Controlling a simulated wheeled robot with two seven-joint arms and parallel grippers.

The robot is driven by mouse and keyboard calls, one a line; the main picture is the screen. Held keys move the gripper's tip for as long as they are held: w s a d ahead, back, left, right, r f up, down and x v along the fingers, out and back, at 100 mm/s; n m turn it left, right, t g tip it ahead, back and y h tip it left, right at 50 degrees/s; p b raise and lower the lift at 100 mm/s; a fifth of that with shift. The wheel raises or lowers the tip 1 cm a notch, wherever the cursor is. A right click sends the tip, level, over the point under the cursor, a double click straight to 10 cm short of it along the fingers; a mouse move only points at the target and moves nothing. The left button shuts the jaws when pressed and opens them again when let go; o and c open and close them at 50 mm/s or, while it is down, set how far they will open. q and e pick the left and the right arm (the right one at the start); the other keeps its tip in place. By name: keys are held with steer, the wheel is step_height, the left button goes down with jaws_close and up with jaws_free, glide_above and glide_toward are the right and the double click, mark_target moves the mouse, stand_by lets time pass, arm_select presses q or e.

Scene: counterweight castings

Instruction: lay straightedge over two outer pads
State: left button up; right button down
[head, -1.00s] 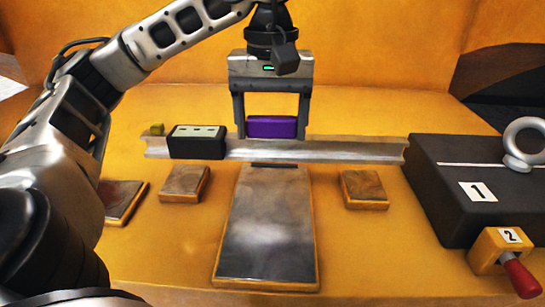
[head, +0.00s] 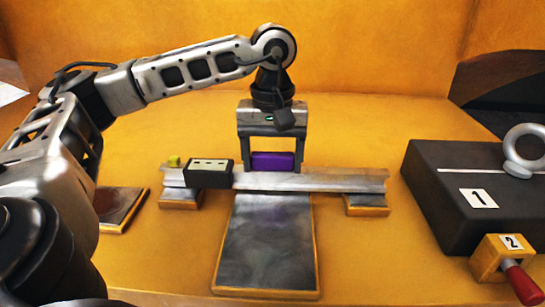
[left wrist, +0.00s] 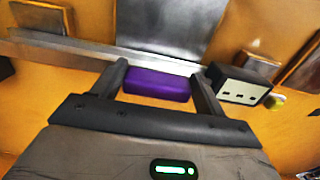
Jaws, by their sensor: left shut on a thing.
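The straightedge (head: 320,181) is a long grey metal bar with a purple grip (head: 272,161) at its middle. My left gripper (head: 273,165) is shut on the purple grip, which also shows between its fingers in the left wrist view (left wrist: 157,84). The bar spans above the left outer pad (head: 180,202) and the right outer pad (head: 367,209), hiding their rear parts. Its ends reach over both pads. I cannot tell whether it touches them. My right gripper is not in view.
A large middle pad (head: 265,245) lies between the outer pads, and another pad (head: 119,210) lies farther left. A black block marked 1 (head: 470,225) with a ring (head: 523,150) stands at right, near a yellow block marked 2 (head: 490,256) with a red handle (head: 522,282).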

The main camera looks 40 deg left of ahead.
mark_target(273, 185)
arm_select(q)
steer(key=shift+f, duration=0.15)
steer(key=o, duration=1.3)
steer(key=shift+o, duration=0.5)
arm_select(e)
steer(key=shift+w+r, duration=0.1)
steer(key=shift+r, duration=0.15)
arm_select(q)
steer(key=shift+r, duration=0.2)
step_height(273, 185, up, 12)
steer(key=p, duration=0.2)
steer(key=shift+p, duration=0.35)
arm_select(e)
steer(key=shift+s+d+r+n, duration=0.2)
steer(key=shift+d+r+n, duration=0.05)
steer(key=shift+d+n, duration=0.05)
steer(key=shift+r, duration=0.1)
